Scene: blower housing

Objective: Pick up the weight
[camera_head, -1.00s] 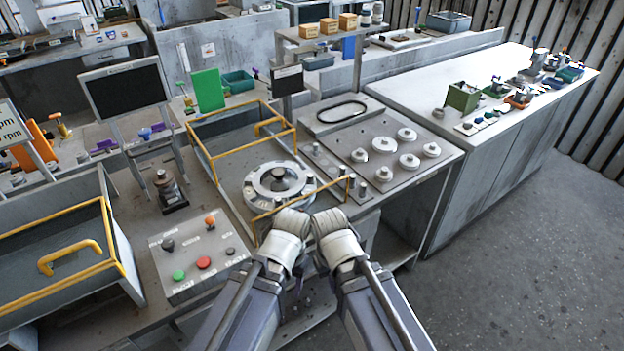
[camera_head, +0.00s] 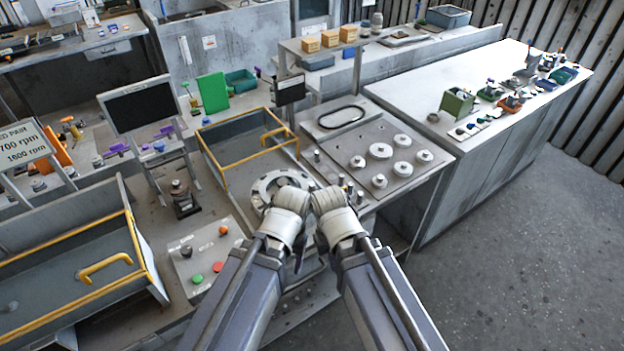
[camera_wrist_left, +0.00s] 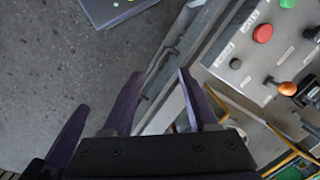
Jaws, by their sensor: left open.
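I cannot tell which one is the task's weight. My left and right arms reach in from the bottom, their pale wrists side by side in front of the plate. In the left wrist view my left gripper (camera_wrist_left: 158,98) is open, with purple fingers apart and nothing between them. My right gripper's fingers are hidden behind its wrist in the head view.
A round metal ring housing (camera_head: 265,190) is partly covered by my wrists. A yellow-edged tray (camera_head: 235,130) stands behind it. A button panel (camera_head: 208,256) and another yellow-edged tray (camera_head: 60,275) are at the left. A white bench (camera_head: 500,125) and clear floor lie right.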

